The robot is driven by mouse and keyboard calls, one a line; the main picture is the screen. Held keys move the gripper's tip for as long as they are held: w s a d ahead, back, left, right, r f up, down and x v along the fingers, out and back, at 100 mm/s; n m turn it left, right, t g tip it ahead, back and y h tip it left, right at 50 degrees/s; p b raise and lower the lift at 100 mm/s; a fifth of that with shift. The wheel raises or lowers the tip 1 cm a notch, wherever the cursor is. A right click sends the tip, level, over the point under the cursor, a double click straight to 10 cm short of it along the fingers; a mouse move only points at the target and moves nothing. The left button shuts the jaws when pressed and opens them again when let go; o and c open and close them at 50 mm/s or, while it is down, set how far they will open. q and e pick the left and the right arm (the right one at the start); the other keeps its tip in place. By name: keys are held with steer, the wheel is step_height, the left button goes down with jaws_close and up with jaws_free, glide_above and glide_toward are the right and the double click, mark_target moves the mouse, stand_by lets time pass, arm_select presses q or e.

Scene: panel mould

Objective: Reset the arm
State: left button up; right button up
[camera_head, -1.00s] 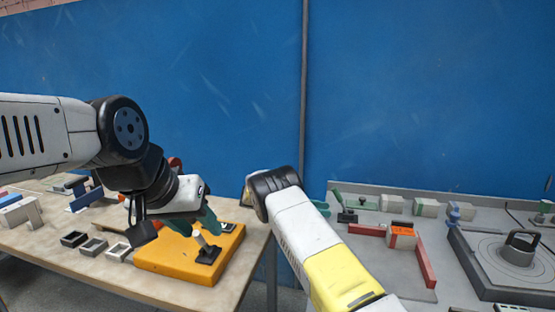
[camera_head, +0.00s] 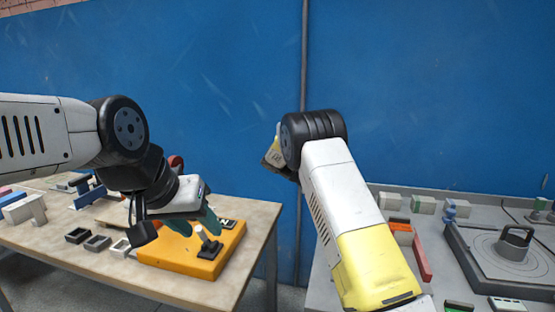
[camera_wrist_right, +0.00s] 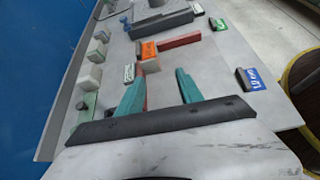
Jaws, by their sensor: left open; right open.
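My left arm reaches in from the left in the head view. Its gripper (camera_head: 196,222), with teal fingers, is open and low over an orange board (camera_head: 180,258) on the left table. A pale peg with a black base (camera_head: 209,249) stands on the board beside the fingers; I cannot tell if they touch it. My right arm (camera_head: 345,190) rises over the right table, and its gripper is hidden in the head view. In the right wrist view the right gripper (camera_wrist_right: 160,90) is open, its teal fingers apart with only grey tabletop visible between them.
The right table (camera_head: 340,285) holds an orange block (camera_head: 401,228), a red bar (camera_head: 421,258) and a dark mould with a round handled lid (camera_head: 514,246). A blue-labelled box (camera_wrist_right: 250,79) lies near its edge. Several small trays and blocks lie on the left table (camera_head: 60,245).

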steer(key=s+r+m+t+y, duration=0.3)
steer(key=s+r+m+y, duration=0.55)
steer(key=s, duration=0.75)
steer(key=s+a+r+m+t+y, duration=0.2)
steer(key=s, duration=0.6)
steer(key=s+a+r+m+t+y, duration=0.3)
steer(key=s, duration=0.6)
steer(key=shift+a+m+t, duration=0.3)
steer(key=shift+a+m, duration=0.05)
steer(key=shift+y, duration=0.25)
